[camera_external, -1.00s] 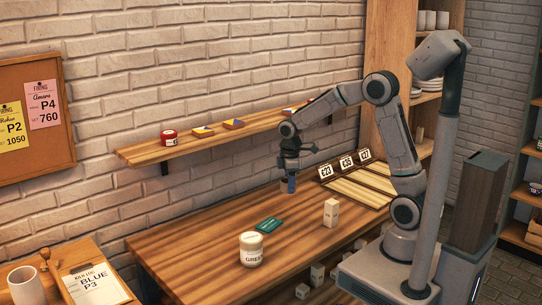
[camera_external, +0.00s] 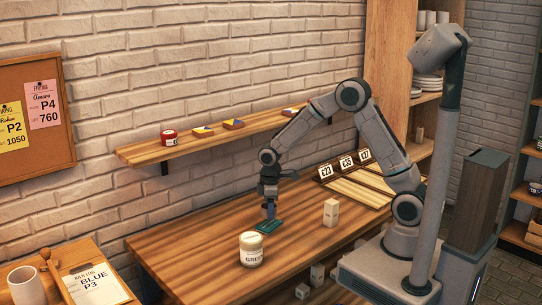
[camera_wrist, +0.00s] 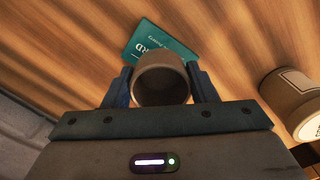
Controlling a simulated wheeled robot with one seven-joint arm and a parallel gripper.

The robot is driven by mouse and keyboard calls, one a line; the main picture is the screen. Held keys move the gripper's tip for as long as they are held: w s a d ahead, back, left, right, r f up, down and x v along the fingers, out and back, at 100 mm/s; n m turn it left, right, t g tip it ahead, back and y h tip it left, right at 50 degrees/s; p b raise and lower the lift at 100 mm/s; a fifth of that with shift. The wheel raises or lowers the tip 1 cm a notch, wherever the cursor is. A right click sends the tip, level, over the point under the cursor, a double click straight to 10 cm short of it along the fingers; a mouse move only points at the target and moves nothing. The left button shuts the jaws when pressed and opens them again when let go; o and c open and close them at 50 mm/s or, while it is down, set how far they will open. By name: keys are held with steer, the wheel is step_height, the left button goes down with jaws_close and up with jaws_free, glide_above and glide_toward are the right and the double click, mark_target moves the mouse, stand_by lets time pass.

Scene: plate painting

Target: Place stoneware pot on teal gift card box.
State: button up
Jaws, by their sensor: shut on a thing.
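My gripper (camera_wrist: 161,88) is shut on the stoneware pot, a small brown-grey cup shape (camera_wrist: 160,72) held between its two blue fingers in the wrist view. In the external view my gripper (camera_external: 270,210) is low over the table, at the far edge of the teal gift card box (camera_external: 268,227). The flat teal box also shows in the wrist view (camera_wrist: 150,38), partly hidden behind the pot. I cannot tell whether the pot touches the box. The pot is hard to make out in the external view.
A cream jar with a label (camera_external: 251,249) stands close to the teal box. A pale wooden block (camera_external: 331,212) stands to the right. A wall shelf (camera_external: 215,137) is above. The table's left part is clear.

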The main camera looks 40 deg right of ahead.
steer(key=shift+f, duration=1.6)
steer(key=shift+f, duration=0.2)
steer(key=o, duration=1)
steer(key=shift+r, duration=0.1)
step_height(320, 180, up, 12)
steer(key=shift+r, duration=0.2)
